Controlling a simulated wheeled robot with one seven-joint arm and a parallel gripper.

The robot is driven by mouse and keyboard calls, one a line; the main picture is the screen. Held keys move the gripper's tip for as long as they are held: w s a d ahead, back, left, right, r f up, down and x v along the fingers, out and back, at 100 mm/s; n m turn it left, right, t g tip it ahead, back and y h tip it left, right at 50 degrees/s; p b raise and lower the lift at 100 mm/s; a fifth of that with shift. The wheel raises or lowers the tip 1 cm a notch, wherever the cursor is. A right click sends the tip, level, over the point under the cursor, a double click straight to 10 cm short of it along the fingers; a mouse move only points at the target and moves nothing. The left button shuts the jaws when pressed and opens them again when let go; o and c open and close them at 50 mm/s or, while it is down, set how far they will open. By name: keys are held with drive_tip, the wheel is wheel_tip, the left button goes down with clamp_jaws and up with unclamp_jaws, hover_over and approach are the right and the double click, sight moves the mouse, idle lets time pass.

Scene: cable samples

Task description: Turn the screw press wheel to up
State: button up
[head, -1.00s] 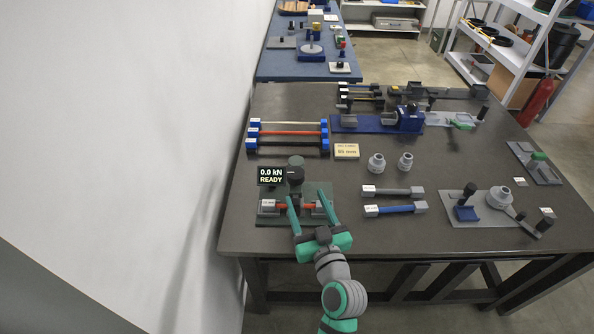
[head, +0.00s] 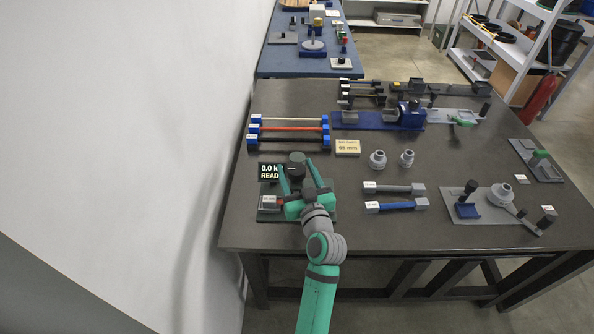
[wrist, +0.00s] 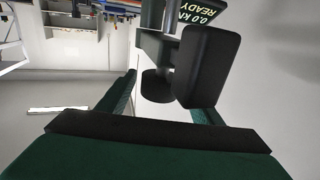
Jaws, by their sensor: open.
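The screw press stands on a green-grey base (head: 268,216) at the table's front left. Its black wheel part (head: 295,171) shows between my fingers in the head view. In the wrist view a black rounded block (wrist: 210,65) and a black cylinder (wrist: 157,86) appear close ahead. My gripper (head: 299,172) is open, its two green fingers on either side of the black part; I cannot tell whether they touch it. It also shows in the wrist view (wrist: 165,92). A cable sample with a grey end block (head: 269,203) lies in the press, mostly hidden by my gripper.
A rack of cable samples (head: 288,131) stands behind. Grey (head: 394,188) and blue (head: 397,206) samples lie to the right, with grey fittings (head: 377,160) nearby. A white wall is at left.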

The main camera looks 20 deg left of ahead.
drive_tip(key=c, duration=1.1)
drive_tip(key=shift+w+d+n+g+y, duration=0.15)
drive_tip(key=shift+n+g+y, duration=0.15)
drive_tip(key=shift+n+y, duration=0.15)
drive_tip(key=n+g+y, duration=0.2)
drive_tip(key=y, duration=0.1)
drive_tip(key=shift+g, duration=0.3)
drive_tip(key=n+g+y, duration=0.1)
drive_tip(key=n+g, duration=0.1)
drive_tip(key=g, duration=0.1)
drive_tip(key=n+g+y, duration=0.2)
drive_tip(key=n+g, duration=0.1)
drive_tip(key=shift+y, duration=0.25)
drive_tip(key=n+g, duration=0.2)
drive_tip(key=g, duration=0.1)
drive_tip(key=n+g, duration=0.2)
drive_tip(key=g, duration=0.2)
drive_tip(key=shift+y, duration=0.4)
drive_tip(key=shift+s+n+g+h, duration=0.1)
drive_tip(key=shift+n+g+h, duration=0.2)
drive_tip(key=shift+n+g, duration=0.85)
drive_tip(key=shift+s+n+g+h, duration=0.1)
drive_tip(key=shift+n+g+h, duration=0.2)
drive_tip(key=shift+n+g, duration=0.8)
drive_tip(key=shift+f+g, duration=0.1)
drive_tip(key=shift+g, duration=0.55)
